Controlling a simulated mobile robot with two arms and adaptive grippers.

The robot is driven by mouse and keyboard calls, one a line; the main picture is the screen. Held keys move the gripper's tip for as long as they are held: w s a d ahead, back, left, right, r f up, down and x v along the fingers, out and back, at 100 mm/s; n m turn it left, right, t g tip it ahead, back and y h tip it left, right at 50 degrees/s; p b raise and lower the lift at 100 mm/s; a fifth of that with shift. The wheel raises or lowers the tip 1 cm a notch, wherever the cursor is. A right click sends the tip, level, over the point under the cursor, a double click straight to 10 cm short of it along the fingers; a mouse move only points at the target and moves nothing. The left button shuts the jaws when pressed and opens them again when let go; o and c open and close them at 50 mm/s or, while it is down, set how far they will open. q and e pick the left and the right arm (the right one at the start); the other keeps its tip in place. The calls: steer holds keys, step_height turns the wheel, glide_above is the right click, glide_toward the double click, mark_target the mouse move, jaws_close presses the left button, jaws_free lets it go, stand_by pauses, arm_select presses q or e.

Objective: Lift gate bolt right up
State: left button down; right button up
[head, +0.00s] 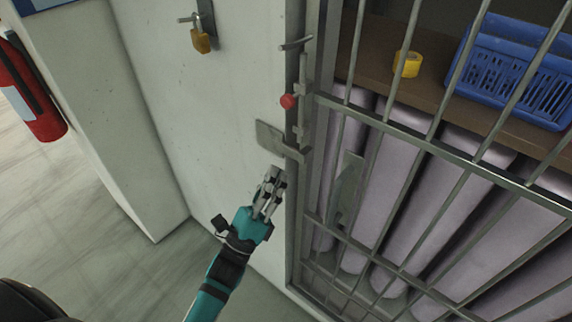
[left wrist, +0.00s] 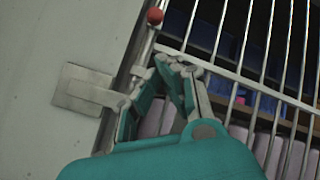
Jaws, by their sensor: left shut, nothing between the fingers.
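The gate bolt is a grey upright rod with a red ball knob (head: 288,101) at the left edge of the barred gate (head: 428,145). The red knob also shows near the top of the left wrist view (left wrist: 154,16). A metal plate (head: 270,138) is fixed to the wall just below the knob, and it shows at left in the left wrist view (left wrist: 84,90). My left gripper (head: 272,174) is shut and empty, just below the plate and apart from the knob. My right gripper is not in view.
A brass padlock (head: 201,41) hangs on a wall hook at upper left. A fire extinguisher (head: 30,90) is at far left. Behind the bars are a yellow tape roll (head: 407,64), a blue crate (head: 515,75) and several pale lilac rolls (head: 400,190). The floor at lower left is clear.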

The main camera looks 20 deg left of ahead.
arm_select(q)
steer(key=shift+s+f, duration=0.6)
steer(key=shift+s, duration=0.3)
